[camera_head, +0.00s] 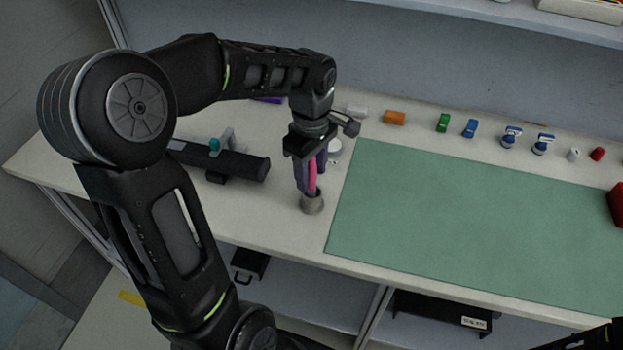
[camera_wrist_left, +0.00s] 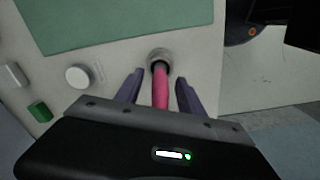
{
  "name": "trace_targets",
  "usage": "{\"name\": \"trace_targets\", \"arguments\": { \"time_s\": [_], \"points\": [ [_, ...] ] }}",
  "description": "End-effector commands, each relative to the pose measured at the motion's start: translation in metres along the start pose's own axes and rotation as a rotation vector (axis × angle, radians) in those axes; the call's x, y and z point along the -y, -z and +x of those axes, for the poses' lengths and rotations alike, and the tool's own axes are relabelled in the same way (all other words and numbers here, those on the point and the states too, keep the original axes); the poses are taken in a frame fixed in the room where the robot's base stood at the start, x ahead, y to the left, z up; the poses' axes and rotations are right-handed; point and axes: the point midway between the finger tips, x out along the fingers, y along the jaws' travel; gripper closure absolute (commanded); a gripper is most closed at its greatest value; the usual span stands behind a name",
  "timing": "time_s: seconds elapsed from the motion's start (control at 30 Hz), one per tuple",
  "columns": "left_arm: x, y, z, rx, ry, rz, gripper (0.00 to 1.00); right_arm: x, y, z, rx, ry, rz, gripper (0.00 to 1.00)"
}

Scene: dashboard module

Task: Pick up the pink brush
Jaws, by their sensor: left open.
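The pink brush (camera_head: 312,177) stands upright in a small grey round holder (camera_head: 312,203) on the table, left of the green mat. My left gripper (camera_head: 309,185) is over it, pointing down, with its purple fingers on either side of the brush. In the left wrist view the pink brush (camera_wrist_left: 160,88) runs between the two open fingers (camera_wrist_left: 158,88), with a gap on each side, and its far end sits in the grey holder (camera_wrist_left: 159,58). My right gripper is not in view; only a dark part of my arm shows at the lower right corner.
The green mat (camera_head: 470,225) covers the middle of the table (camera_head: 290,235). A black device (camera_head: 220,160) lies left of the holder. A white round item (camera_head: 334,146) is behind it. Along the back are an orange block (camera_head: 395,117), a green piece (camera_head: 443,122) and several other small items.

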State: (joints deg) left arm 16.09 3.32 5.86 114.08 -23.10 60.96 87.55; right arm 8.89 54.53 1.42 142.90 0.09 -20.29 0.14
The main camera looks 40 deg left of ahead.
Motion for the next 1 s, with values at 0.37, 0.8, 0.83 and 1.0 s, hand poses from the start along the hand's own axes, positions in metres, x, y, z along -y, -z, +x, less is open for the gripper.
{"name": "trace_targets", "arguments": {
  "time_s": [0.37,0.8,0.83,1.0],
  "points": [
    [0.0000,0.0000,-0.0003,0.000,0.000,0.000,0.69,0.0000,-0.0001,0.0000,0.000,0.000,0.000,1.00],
    [0.0000,0.0000,-0.0003,0.000,0.000,0.000,1.00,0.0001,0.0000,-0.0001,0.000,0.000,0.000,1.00],
    [0.0000,0.0000,-0.0003,0.000,0.000,0.000,1.00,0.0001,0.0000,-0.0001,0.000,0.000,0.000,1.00],
    [0.0000,-0.0001,-0.0003,0.000,0.000,0.000,1.00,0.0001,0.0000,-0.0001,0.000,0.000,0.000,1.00]
  ]
}}
